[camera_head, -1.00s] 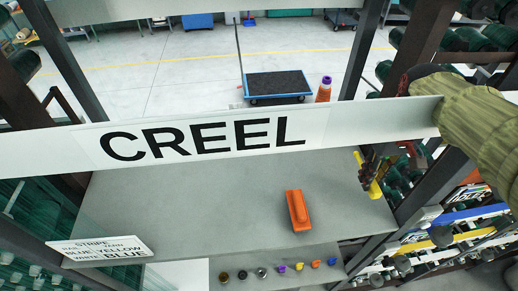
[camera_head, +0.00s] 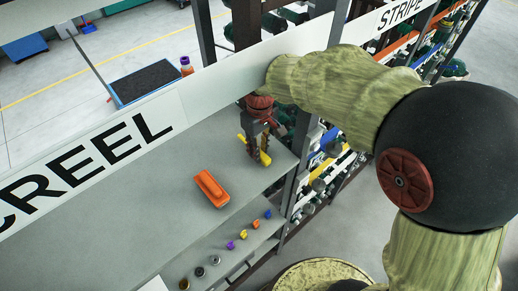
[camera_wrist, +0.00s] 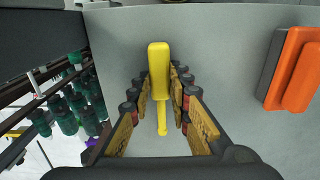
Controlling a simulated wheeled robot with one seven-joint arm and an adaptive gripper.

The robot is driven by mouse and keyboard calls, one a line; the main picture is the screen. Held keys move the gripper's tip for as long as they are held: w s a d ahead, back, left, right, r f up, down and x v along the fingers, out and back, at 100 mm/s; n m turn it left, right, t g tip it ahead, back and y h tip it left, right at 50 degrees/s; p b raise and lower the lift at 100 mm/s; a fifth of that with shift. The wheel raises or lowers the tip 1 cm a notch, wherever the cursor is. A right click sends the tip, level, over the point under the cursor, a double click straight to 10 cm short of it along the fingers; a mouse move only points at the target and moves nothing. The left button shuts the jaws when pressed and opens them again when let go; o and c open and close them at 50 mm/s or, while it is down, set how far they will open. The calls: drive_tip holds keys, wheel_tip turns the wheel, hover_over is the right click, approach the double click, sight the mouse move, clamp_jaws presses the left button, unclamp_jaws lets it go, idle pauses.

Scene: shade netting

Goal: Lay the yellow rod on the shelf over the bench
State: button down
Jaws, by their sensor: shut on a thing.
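The yellow rod (camera_head: 265,158) is held in my gripper (camera_head: 257,148) over the right end of a wide grey surface (camera_head: 150,215). In the wrist view the rod (camera_wrist: 159,75) has a thick end and a thinner end, and my gripper's fingers (camera_wrist: 166,106) are shut on it from both sides. I cannot tell whether the rod touches the surface. The fingers hide part of the rod in the head view.
An orange block-like object (camera_head: 211,188) lies on the grey surface, left of my gripper; it also shows in the wrist view (camera_wrist: 297,70). A lower ledge (camera_head: 222,262) holds several small coloured pieces. The CREEL sign board (camera_head: 190,100) runs behind. A dark upright (camera_head: 296,170) stands right.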

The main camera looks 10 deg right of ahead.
drive_tip(key=shift+f, duration=0.4)
drive_tip(key=shift+f, duration=0.15)
drive_tip(key=c, duration=1.7)
unclamp_jaws()
drive_tip(key=shift+o, duration=0.2)
wheel_tip(320, 180, up, 12)
drive_tip(key=b, duration=0.1)
drive_tip(key=shift+r+b, duration=0.25)
drive_tip(key=shift+b, duration=0.1)
